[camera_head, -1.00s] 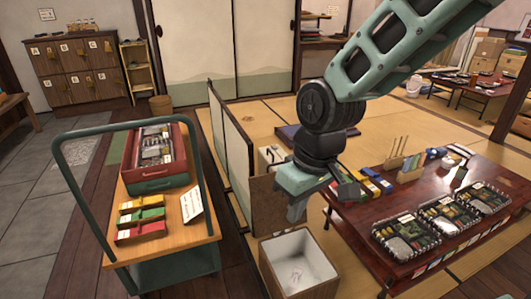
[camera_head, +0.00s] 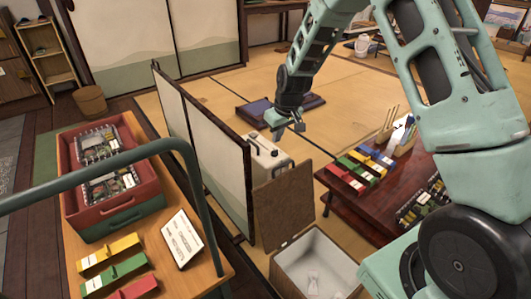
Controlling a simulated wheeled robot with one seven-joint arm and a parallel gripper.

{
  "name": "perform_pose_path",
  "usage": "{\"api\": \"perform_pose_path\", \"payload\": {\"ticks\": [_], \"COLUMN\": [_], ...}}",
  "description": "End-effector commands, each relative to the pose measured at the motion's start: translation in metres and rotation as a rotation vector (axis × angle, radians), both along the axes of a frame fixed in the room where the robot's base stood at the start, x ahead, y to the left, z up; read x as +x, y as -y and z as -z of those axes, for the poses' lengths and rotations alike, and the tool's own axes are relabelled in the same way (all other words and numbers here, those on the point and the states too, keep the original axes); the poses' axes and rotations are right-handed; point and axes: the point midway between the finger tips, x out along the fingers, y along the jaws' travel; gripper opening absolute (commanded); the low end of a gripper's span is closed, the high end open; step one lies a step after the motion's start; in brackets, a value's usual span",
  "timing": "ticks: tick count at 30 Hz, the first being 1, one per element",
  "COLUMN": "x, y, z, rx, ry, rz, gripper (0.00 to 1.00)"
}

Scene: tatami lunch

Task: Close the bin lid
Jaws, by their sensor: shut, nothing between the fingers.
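The bin (camera_head: 350,285) is a pale open box with a wooden rim at the bottom of the view, with some crumpled pale litter inside. Its brown lid (camera_head: 283,207) stands upright, raised along the bin's far left edge. My gripper (camera_head: 288,131) is shut and empty. It appears above and beyond the lid's top edge, apart from it. The exact depth between them is hard to tell.
A pale case (camera_head: 268,156) stands behind the lid. A folding screen (camera_head: 212,148) is to its left. A low dark table (camera_head: 342,207) with coloured boxes (camera_head: 358,168) is to the right. A cart (camera_head: 215,275) with a red crate (camera_head: 120,207) fills the lower left.

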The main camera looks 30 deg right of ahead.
Motion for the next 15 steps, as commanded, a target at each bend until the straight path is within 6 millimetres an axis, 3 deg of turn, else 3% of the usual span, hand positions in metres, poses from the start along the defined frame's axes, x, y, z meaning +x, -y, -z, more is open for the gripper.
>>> {"api": "perform_pose_path", "payload": {"ticks": [8, 15], "x": [0.007, 0.018], "y": [0.007, 0.004], "z": [0.018, 0.064], "rx": [-0.006, -0.005], "ry": [0.003, 0.002], "rz": [0.007, 0.008], "gripper": [0.00, 0.00]}}
